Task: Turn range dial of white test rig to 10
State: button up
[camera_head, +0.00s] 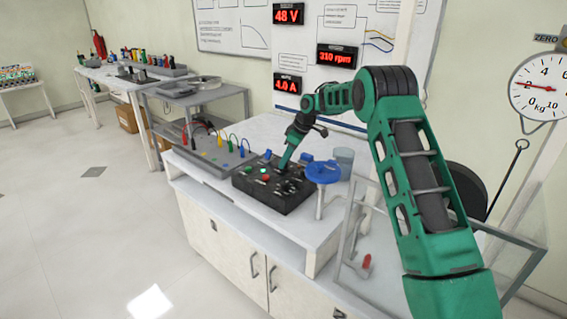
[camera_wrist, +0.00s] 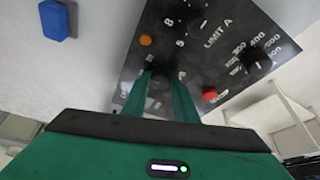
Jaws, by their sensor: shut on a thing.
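A black control box (camera_head: 273,190) with dials, a red button and a lit green button sits on the white bench. My green gripper (camera_head: 283,167) reaches down onto its top. In the wrist view, my gripper's two fingers (camera_wrist: 165,76) are shut around a dark dial knob (camera_wrist: 160,88) on the black panel (camera_wrist: 230,32). The fingers hide most of this knob, its pointer and its label, so its setting cannot be read. A dial (camera_wrist: 198,22) marked LIMIT A, and another dial (camera_wrist: 256,60) with numbers in hundreds, lie beyond and to the right.
A red button (camera_wrist: 209,94) and an orange lamp (camera_wrist: 146,40) are close to the fingers. A blue handwheel (camera_head: 323,172) and a grey cup (camera_head: 344,160) stand right of the box. A grey panel with coloured cables (camera_head: 215,155) lies left. Wall displays (camera_head: 289,14) show 48 V, 310 rpm and 4.0 A.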

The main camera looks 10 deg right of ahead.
jog(key=n+g, duration=0.1)
jog(key=n, duration=0.1)
jog(key=n+y, duration=0.1)
jog(key=n, duration=0.2)
jog(key=shift+w+d+g, duration=0.1)
jog(key=shift+w+g, duration=0.1)
jog(key=shift+g, duration=0.2)
jog(key=shift+d+r, duration=0.1)
jog(key=shift+r, duration=0.05)
jog(key=o, duration=0.9)
jog(key=shift+w, duration=0.1)
jog(key=shift+o, duration=0.6)
jog(key=v, duration=1)
jog(key=shift+r, duration=0.3)
